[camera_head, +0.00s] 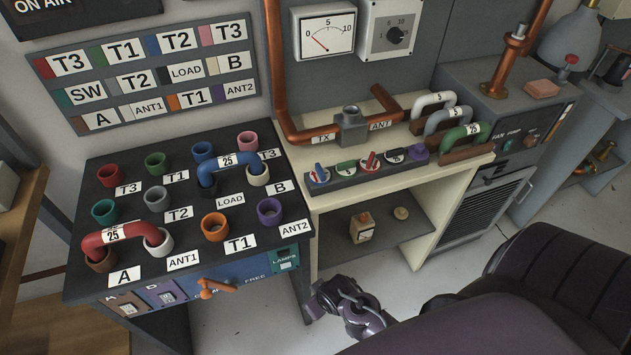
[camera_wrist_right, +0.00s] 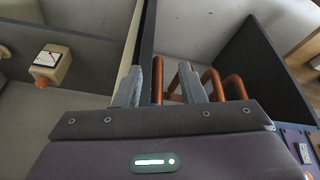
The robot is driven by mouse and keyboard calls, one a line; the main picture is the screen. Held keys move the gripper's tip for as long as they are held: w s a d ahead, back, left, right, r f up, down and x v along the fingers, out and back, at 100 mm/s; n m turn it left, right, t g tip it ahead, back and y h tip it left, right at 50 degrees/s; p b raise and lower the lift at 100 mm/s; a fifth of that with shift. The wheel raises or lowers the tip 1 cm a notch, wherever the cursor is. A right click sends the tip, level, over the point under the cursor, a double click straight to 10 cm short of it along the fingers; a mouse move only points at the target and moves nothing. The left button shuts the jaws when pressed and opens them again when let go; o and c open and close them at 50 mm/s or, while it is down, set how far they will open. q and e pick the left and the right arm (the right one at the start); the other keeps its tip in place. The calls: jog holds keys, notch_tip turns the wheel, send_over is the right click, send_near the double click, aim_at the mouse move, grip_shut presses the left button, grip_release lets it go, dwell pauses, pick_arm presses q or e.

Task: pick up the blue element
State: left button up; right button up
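The blue element, a U-shaped link marked 25 (camera_head: 228,160), stands on the dark socket panel (camera_head: 181,223). Its right end is at the cream socket (camera_head: 257,177) and its left end at a dark socket (camera_head: 207,188) near the LOAD label. My right gripper (camera_head: 318,303) is low in front of the panel's right side, apart from the link. In the right wrist view its two grey fingers (camera_wrist_right: 161,85) are spread with nothing between them. The blue link does not show in that view. My left gripper is not in view.
A red link (camera_head: 115,234) stands at the panel's front left. An orange handle (camera_head: 218,287) sticks out from the panel front. White, grey and green links (camera_head: 460,134) sit on the bench at right.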

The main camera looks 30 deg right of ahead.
jog(key=w+r+t+b, duration=0.2)
jog(key=w+r, duration=0.1)
jog(key=r, duration=1.8)
jog(key=m+t+h, duration=0.3)
jog(key=m+t, duration=0.1)
jog(key=t, duration=0.4)
send_near(321, 171)
jog(key=x, duration=0.4)
jog(key=shift+w+a+f, duration=0.25)
jog(key=shift+w+f, duration=0.05)
jog(key=shift+f, duration=0.2)
jog(key=shift+w+d, duration=0.2)
jog(key=shift+w, duration=0.05)
jog(key=x, duration=0.2)
jog(key=p+x, duration=0.1)
jog(key=x, duration=0.1)
jog(key=p+x, duration=0.1)
jog(key=x, duration=0.2)
jog(key=shift+d+r, duration=0.25)
jog(key=shift+r, duration=0.1)
jog(key=shift+w+f, duration=0.1)
jog(key=shift+w, duration=0.15)
jog(key=shift+c, duration=0.5)
grip_shut()
